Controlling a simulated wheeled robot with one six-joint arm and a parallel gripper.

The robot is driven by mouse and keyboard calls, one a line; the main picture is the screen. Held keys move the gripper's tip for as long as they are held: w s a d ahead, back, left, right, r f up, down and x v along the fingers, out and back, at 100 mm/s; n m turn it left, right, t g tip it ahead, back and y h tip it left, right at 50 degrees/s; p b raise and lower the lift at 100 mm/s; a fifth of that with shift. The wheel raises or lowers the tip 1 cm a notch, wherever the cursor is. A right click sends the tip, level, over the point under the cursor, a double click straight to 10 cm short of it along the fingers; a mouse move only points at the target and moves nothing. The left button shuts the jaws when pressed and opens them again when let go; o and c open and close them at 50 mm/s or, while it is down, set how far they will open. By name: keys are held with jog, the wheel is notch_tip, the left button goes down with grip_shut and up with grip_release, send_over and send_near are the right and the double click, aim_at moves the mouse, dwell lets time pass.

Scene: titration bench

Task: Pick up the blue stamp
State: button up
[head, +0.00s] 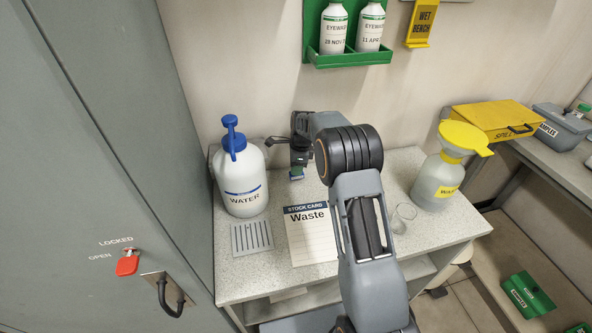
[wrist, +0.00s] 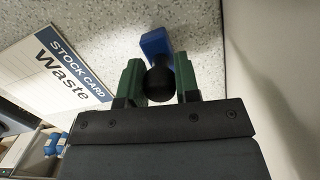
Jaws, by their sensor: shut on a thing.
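The blue stamp (wrist: 156,42) has a blue base and a round black knob. In the wrist view my gripper (wrist: 158,78) has its green-padded fingers on both sides of the knob and is shut on it. In the head view my gripper (head: 297,172) is at the back of the bench, with a bit of blue stamp (head: 296,178) showing below it. Most of the stamp is hidden there by the gripper. I cannot tell whether its base touches the bench top.
The bench (head: 270,285) carries a water bottle (head: 244,185) at left, a stock card (head: 308,240) in front, a grey grate (head: 251,237), a clear beaker (head: 403,217) and a waste bottle with yellow funnel (head: 440,175) at right. The wall stands close behind.

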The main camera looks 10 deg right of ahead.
jog(key=s+d+r+b, duration=0.1)
jog(key=s+d+r, duration=0.5)
jog(key=s+r, duration=0.5)
jog(key=shift+s+r, duration=0.35)
jog(key=shift+s, duration=0.55)
